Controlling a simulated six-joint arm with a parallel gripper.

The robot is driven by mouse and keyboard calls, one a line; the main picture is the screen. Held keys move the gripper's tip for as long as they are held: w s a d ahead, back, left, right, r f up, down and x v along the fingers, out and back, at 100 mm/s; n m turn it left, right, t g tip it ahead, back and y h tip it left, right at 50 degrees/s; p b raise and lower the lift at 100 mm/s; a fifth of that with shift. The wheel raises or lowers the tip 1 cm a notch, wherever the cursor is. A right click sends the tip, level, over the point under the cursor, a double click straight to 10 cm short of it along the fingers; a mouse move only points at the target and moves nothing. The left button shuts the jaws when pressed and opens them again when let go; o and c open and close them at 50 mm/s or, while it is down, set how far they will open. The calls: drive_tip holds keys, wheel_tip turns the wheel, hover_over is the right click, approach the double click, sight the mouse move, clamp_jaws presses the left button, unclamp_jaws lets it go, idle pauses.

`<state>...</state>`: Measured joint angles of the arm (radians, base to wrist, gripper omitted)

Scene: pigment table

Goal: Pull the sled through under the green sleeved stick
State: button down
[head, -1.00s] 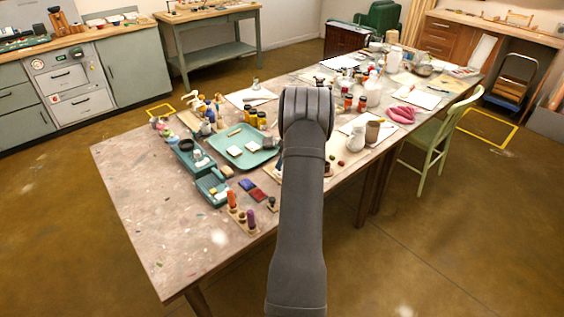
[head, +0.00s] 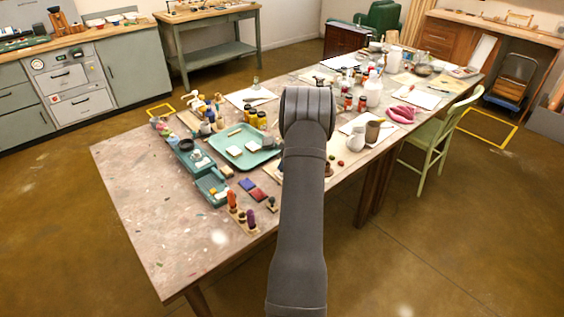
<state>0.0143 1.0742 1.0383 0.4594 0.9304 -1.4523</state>
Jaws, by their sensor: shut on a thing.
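My arm (head: 300,220) rises through the middle of the head view, and its broad dark joint covers part of the table. My gripper is hidden behind the arm, so its fingers and anything in them do not show. I cannot make out the sled or the green sleeved stick; they may be behind the arm or too small to tell.
The long paint-spotted table (head: 150,220) has a bare near-left end. A teal tray (head: 262,156) with pale blocks lies left of my arm, near a wooden rack (head: 243,226) of coloured sticks.

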drive_tip(key=shift+s+d, duration=0.7)
drive_tip(key=shift+d, duration=0.05)
drive_tip(key=c, duration=1.3)
unclamp_jaws()
drive_tip(key=shift+c, duration=0.2)
drive_tip(key=v, duration=1.7)
drive_tip(key=shift+d+r, duration=0.2)
drive_tip(key=shift+s, duration=0.15)
